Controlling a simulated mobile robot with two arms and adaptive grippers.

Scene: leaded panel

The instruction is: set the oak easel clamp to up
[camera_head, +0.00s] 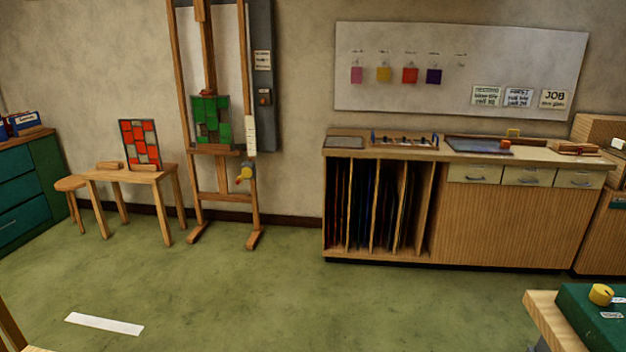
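The oak easel (219,165) stands against the back wall, left of the middle of the view. A panel of green and dark squares (210,121) rests on its ledge. A small red part (205,94) sits at the panel's top edge on the central mast; whether it is the clamp I cannot tell. A yellow knob on a grey part (244,174) is on the easel's right leg, low down, with a white label strip (251,134) above it. The clamp's setting is too small to read. Neither of my grippers is in view.
A long workbench (512,215) stands right. A table corner (543,307) juts in at lower right. The green floor (287,290) before the easel is clear.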

